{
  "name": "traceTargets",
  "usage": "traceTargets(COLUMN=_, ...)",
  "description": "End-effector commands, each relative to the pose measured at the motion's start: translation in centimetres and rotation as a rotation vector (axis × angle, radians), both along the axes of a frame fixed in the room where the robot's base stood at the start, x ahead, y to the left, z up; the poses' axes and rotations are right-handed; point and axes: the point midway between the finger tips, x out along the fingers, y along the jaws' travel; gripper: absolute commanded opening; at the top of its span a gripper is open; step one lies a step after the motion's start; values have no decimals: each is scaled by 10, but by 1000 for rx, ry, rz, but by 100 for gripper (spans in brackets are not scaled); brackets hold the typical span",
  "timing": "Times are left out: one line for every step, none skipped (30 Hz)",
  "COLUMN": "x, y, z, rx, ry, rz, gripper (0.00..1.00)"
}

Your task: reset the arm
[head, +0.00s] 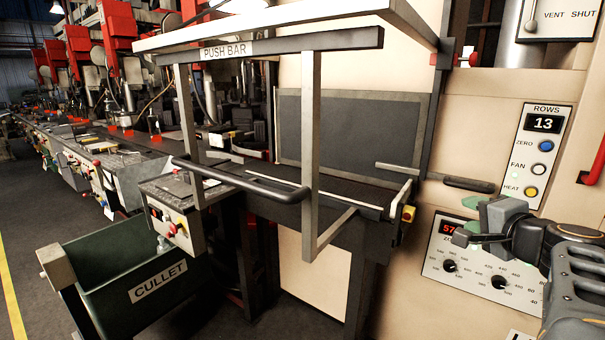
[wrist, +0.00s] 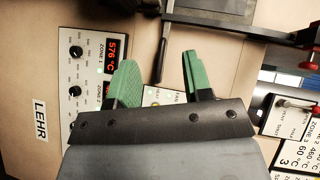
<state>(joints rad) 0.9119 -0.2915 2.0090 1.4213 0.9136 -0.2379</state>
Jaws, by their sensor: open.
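My gripper (head: 476,222) is at the right of the head view, in front of the cream panel with the zone dials. In the wrist view its two green-padded fingers (wrist: 158,82) stand well apart, and nothing shows between them but the panel behind. My arm reaches in from the right edge of the head view and hides part of the zone panel (head: 436,262). The zone panel also shows in the wrist view (wrist: 84,50), with a red display reading 576 °C and black knobs.
A rows panel (head: 544,150) reading 13 has blue, white and yellow buttons. A push bar frame (head: 311,150) stands over a dark conveyor at the centre. A green cullet bin (head: 110,290) stands at lower left. A red handle (head: 594,170) is at the right edge. Dark floor is open at far left.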

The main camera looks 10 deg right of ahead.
Motion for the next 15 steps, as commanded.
traceTargets(x=5, y=23, z=8, rx=-24, ry=56, rz=59, gripper=46)
traceTargets(x=7, y=36, z=6, rx=-42, ry=96, rz=96, gripper=46)
traceTargets(x=9, y=56, z=3, rx=-70, ry=153, rz=150, gripper=46)
traceTargets(x=8, y=72, z=1, rx=-98, ry=200, rz=195, gripper=46)
traceTargets(x=7, y=88, z=-1, rx=-129, ry=251, rz=244, gripper=46)
traceTargets(x=3, y=111, z=-4, rx=-179, ry=321, rz=311, gripper=46)
traceTargets(x=-1, y=127, z=-7, rx=-223, ry=377, rz=368, gripper=46)
traceTargets(x=-8, y=144, z=-9, rx=-271, ry=431, rz=423, gripper=46)
traceTargets(x=-17, y=163, z=-12, rx=-344, ry=502, rz=497, gripper=46)
traceTargets(x=-26, y=175, z=-15, rx=-398, ry=550, rz=547, gripper=46)
traceTargets(x=-34, y=185, z=-17, rx=-453, ry=593, rz=594, gripper=46)
traceTargets(x=-45, y=196, z=-19, rx=-529, ry=644, rz=653, gripper=46)
traceTargets(x=-52, y=202, z=-21, rx=-582, ry=678, rz=692, gripper=46)
traceTargets(x=-60, y=208, z=-22, rx=-637, ry=708, rz=728, gripper=46)
traceTargets(x=-69, y=213, z=-23, rx=-705, ry=743, rz=772, gripper=46)
